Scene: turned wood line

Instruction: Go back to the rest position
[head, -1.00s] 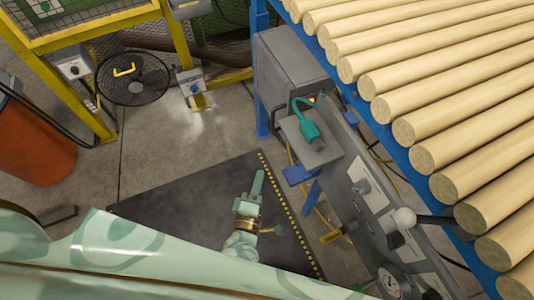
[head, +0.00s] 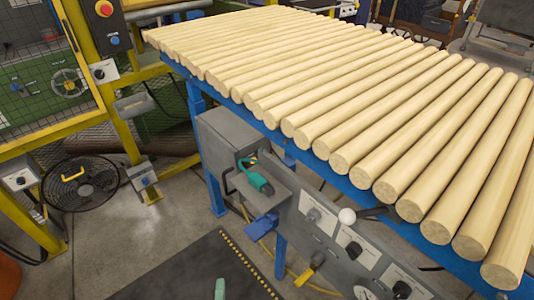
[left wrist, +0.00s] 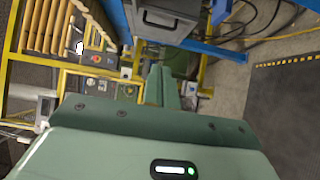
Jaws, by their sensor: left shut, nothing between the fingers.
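My left gripper (head: 219,289) shows only as a small pale green tip at the bottom edge of the head view, above the dark floor mat. In the left wrist view its green fingers (left wrist: 163,88) stand together, shut, with nothing held between them. The rest of my left arm is below the head picture. My right gripper is in neither view.
A blue-framed table of turned wood rods (head: 330,80) fills the right, with a grey control panel (head: 330,235) along its front. A black fan (head: 80,183) and yellow fencing (head: 120,120) stand at left. The dark mat (head: 190,275) is clear.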

